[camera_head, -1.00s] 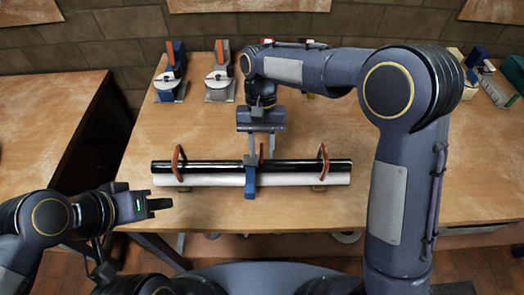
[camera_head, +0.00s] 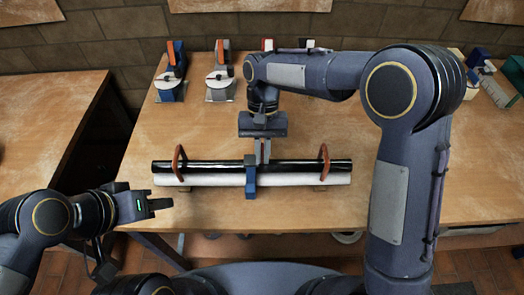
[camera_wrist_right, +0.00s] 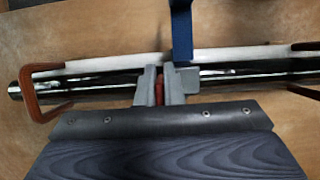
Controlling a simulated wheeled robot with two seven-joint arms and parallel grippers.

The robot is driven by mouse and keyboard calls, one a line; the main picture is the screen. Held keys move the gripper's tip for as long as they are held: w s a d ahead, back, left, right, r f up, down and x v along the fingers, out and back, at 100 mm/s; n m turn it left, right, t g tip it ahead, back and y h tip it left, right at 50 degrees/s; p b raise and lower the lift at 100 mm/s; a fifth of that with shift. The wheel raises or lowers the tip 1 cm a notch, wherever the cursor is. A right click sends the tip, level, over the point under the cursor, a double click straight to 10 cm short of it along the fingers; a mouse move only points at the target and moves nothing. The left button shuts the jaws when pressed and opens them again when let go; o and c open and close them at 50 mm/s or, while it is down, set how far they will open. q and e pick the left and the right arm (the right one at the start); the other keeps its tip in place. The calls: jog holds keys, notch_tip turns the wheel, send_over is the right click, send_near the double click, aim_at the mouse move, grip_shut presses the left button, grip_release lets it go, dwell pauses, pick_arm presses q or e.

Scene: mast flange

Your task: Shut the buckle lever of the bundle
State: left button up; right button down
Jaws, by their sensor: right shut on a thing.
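The bundle is a black tube (camera_head: 215,167) and a white tube (camera_head: 300,179) lying side by side across the table. A blue strap (camera_head: 250,181) with a grey buckle (camera_head: 250,160) crosses it near the middle. My right gripper (camera_head: 263,158) is at the bundle's back side, just right of the strap in the head view. In the right wrist view its fingers (camera_wrist_right: 160,88) are shut on a narrow red lever (camera_wrist_right: 160,82), mostly hidden between them. My left gripper (camera_head: 163,204) is off the bundle's left front; its finger gap is unclear.
Two orange-brown brackets (camera_head: 179,160) (camera_head: 324,158) stand over the bundle's two ends. Several lever devices (camera_head: 171,75) (camera_head: 221,75) stand along the table's back edge. Bare table (camera_head: 150,125) lies left of and behind the bundle.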

jog(key=shift+d, duration=0.1)
jog(key=y+b, duration=0.1)
jog(key=d+y+b, duration=0.1)
jog(key=y, duration=0.1)
jog(key=shift+d+f+n, duration=0.2)
jog(key=shift+n, duration=0.2)
jog(key=shift+d+f+n+y+b, duration=0.2)
jog(key=shift+y+b, duration=0.25)
jog(key=shift+y, duration=0.35)
jog(key=shift+d+n+y+b, duration=0.1)
jog(key=shift+d+y+b, duration=0.15)
jog(key=shift+y+b, duration=0.4)
jog(key=shift+y, duration=0.25)
jog(key=c, duration=1.6)
grip_release()
jog(key=shift+o, duration=0.2)
jog(key=v, duration=0.8)
jog(key=shift+o, duration=0.4)
jog(key=shift+f, duration=0.1)
